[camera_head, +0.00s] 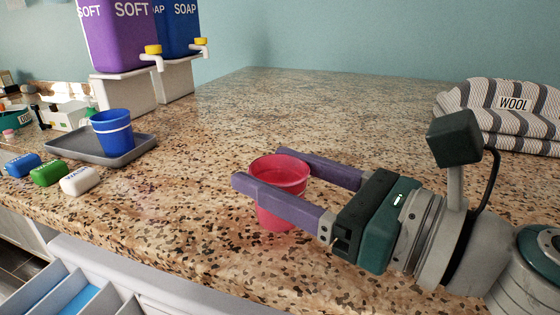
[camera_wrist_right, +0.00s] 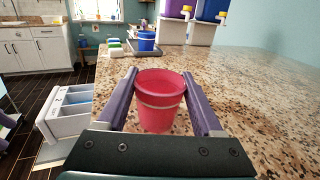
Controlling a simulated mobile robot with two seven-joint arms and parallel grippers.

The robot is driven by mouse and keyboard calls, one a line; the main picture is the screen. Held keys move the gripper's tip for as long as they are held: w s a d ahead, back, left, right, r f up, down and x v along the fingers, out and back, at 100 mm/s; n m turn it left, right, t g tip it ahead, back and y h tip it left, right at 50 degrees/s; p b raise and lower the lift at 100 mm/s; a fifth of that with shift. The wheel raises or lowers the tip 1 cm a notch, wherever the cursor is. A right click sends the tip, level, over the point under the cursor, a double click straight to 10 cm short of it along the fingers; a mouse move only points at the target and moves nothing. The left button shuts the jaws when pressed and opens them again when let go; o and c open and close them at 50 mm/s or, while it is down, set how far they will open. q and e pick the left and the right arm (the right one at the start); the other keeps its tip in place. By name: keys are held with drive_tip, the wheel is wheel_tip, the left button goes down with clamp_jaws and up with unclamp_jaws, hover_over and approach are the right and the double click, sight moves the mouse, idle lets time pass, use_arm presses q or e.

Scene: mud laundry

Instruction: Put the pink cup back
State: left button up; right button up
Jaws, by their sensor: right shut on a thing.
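The pink cup (camera_head: 278,213) is upright at the front part of the speckled counter (camera_head: 330,115). My right gripper (camera_head: 269,168) reaches in from the right with one purple finger on each side of the cup, shut on it. In the right wrist view the cup (camera_wrist_right: 159,100) sits between the two fingers (camera_wrist_right: 160,92). I cannot tell whether the cup's base touches the counter. My left gripper is not in view.
A grey tray (camera_head: 132,152) holding a blue cup (camera_head: 112,131) is at the left. Blue, green and white (camera_head: 76,181) blocks lie before it. SOFT (camera_head: 118,35) and SOAP (camera_head: 177,40) dispensers stand behind. Folded striped WOOL cloths (camera_head: 510,112) lie at right. An open drawer (camera_head: 60,285) is below.

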drive_tip(key=shift+f, duration=0.15)
drive_tip(key=o, duration=1.3)
drive_tip(key=shift+d+r, duration=0.1)
drive_tip(key=shift+r, duration=0.15)
drive_tip(key=b+v, duration=0.3)
drive_tip(key=v, duration=0.8)
drive_tip(key=shift+s+f, duration=0.15)
drive_tip(key=shift+s+d, duration=0.25)
